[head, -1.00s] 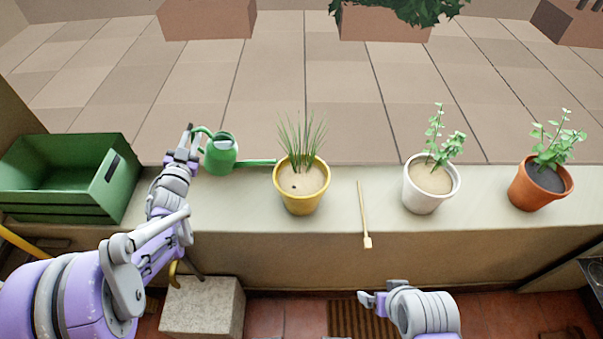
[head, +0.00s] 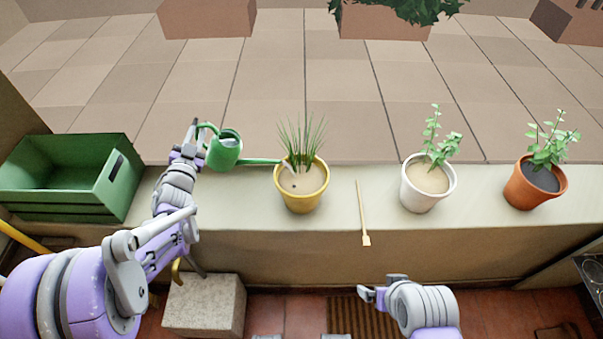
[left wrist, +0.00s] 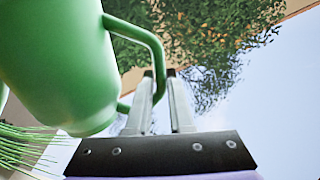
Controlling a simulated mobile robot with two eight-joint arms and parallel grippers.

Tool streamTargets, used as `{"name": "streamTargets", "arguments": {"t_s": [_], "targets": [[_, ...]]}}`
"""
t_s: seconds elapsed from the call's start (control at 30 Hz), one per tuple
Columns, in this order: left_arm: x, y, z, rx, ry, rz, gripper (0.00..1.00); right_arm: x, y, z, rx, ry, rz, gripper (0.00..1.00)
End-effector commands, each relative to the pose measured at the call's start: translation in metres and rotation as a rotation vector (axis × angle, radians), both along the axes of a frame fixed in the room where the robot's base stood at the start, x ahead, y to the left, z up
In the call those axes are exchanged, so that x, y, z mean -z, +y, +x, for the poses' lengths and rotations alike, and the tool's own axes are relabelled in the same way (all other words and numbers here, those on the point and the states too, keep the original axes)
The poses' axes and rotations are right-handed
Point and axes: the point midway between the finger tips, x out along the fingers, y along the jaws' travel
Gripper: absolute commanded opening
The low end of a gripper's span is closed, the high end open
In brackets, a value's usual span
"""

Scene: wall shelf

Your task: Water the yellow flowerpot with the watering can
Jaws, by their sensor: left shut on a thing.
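The green watering can (head: 224,151) is held above the left part of the ledge, tilted toward the right. My left gripper (head: 197,137) is shut on its handle. In the left wrist view the can body (left wrist: 62,65) fills the upper left, and the handle (left wrist: 157,62) runs between the fingers (left wrist: 160,95). The spout points right, its end over the rim of the yellow flowerpot (head: 301,199). A pale streak shows at the spout's end; I cannot tell whether it is water. The pot stands upright with grassy leaves and light soil. My right gripper (head: 381,288) is open and empty, in front of the ledge.
A green crate (head: 62,207) stands at the ledge's left end. A wooden stick (head: 362,215) lies right of the yellow pot. A white pot (head: 424,197) and a terracotta pot (head: 529,192) stand farther right. A stone block (head: 203,305) is below the ledge.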

Motion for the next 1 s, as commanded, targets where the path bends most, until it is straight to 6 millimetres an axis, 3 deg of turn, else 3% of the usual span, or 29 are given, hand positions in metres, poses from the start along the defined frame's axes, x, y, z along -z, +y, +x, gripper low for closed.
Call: {"name": "streamTargets", "arguments": {"t_s": [1.0], "targets": [[-0.015,-0.011,-0.003,-0.001,-0.017,0.064,0.00,-0.013,0.000,-0.001,0.000,-0.004,0.000,1.00]]}}
